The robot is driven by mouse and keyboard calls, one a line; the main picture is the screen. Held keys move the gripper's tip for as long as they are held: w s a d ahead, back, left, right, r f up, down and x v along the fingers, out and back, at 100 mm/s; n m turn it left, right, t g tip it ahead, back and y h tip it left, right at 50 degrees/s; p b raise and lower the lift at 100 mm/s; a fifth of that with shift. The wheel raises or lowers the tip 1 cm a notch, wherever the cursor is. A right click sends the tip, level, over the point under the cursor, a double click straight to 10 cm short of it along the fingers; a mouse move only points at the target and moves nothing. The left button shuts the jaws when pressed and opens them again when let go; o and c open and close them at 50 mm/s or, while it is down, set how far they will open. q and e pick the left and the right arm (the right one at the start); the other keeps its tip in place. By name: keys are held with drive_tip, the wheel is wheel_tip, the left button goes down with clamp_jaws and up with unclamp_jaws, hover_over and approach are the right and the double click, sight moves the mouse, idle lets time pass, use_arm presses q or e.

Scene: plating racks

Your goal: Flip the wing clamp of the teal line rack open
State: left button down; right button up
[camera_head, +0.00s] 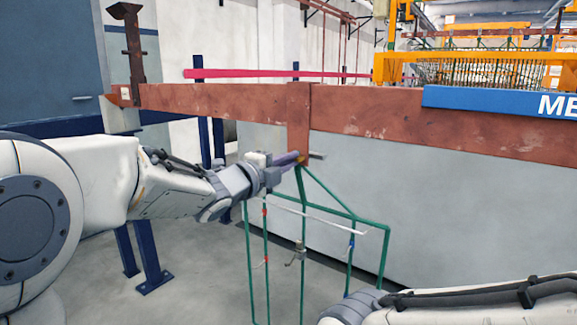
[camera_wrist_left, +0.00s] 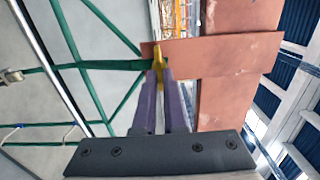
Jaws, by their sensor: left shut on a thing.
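The teal line rack (camera_head: 302,230) is a green wire frame hanging below a rusty red bar; its top rods also show in the left wrist view (camera_wrist_left: 122,66). Its yellow wing clamp (camera_wrist_left: 158,55) sits where the rack's top meets the rusty hanging plate (camera_head: 298,115). My left gripper (camera_head: 298,158) is at the rack's top, its purple fingers shut on the wing clamp, as the left wrist view also shows (camera_wrist_left: 159,82). The fingers hide much of the clamp in the head view. My right arm shows at the lower right, with its fingers out of frame.
The long rusty bar (camera_head: 220,100) crosses above the rack, with a blue sign (camera_head: 490,101) on its right part. A grey panel (camera_head: 440,200) stands behind. Blue posts (camera_head: 150,255) stand on the floor at left. Thin hooks stick out from the rack.

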idle(0.3)
use_arm(q)
drive_tip(key=c, duration=1)
unclamp_jaws()
drive_tip(key=p+v, duration=0.1)
drive_tip(key=v, duration=0.9)
drive_tip(key=shift+s+a, duration=0.1)
drive_tip(key=shift+s, duration=0.05)
